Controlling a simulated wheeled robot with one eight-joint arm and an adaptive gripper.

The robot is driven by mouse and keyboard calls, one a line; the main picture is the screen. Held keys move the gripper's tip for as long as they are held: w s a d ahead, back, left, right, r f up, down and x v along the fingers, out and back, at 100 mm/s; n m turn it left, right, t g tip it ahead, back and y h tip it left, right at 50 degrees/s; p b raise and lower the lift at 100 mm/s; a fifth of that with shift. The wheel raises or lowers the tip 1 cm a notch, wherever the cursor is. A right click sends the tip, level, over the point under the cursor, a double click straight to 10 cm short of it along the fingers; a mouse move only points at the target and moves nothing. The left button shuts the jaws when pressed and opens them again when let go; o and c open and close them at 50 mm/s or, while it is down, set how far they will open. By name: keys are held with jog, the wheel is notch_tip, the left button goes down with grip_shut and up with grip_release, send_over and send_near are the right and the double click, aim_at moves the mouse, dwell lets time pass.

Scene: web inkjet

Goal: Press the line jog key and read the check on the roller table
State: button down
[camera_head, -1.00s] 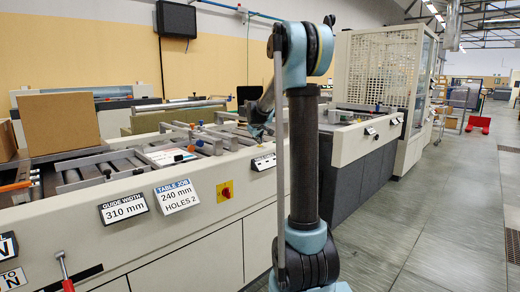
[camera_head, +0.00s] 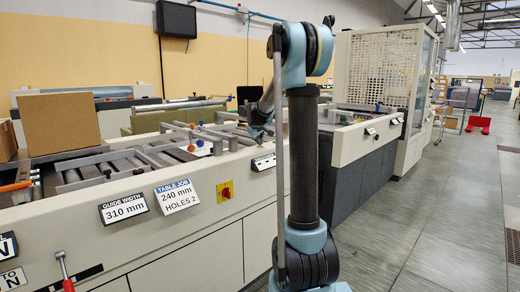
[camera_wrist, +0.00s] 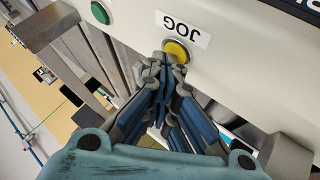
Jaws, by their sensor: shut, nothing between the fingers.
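The yellow jog key (camera_wrist: 177,50) is on a pale panel in the wrist view, beside a white label reading JOG (camera_wrist: 183,28). My gripper (camera_wrist: 167,62) is shut and empty. Its fingertips are at the key's edge and overlap it; I cannot tell whether the key is pressed in. In the head view my arm hides the key. The roller table (camera_head: 110,165) runs along the left, with bare rollers in its middle. A card reads TABLE JOB, 240 mm, HOLES 2 (camera_head: 177,196). Another reads GUIDE WIDTH, 310 mm (camera_head: 124,208).
A green button (camera_wrist: 100,12) is near the jog key. A red knob on a yellow plate (camera_head: 226,191) is on the table's front. A cardboard box (camera_head: 60,122) stands at the left. The floor (camera_head: 445,200) at right is largely open.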

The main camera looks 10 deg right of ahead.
jog(key=shift+r, duration=0.8)
jog(key=shift+r, duration=2.55)
jog(key=s+d+f+m+g, duration=0.15)
jog(key=s+f, duration=0.25)
jog(key=s, duration=1.1)
jog(key=s+d+f+m+g, duration=0.1)
jog(key=s+f+m+g, duration=0.15)
jog(key=s, duration=1.25)
jog(key=s+f+g, duration=0.1)
jog(key=s+f, duration=0.5)
jog(key=s, duration=0.3)
jog(key=s+a+f+m+g+y, duration=0.1)
jog(key=s+f, duration=0.5)
jog(key=s, duration=0.2)
jog(key=s+f+m+y, duration=0.1)
jog(key=s+f, duration=0.5)
jog(key=s, duration=0.3)
jog(key=shift+s+a+g, duration=0.2)
jog(key=shift+s+g, duration=0.1)
jog(key=shift+g, duration=0.1)
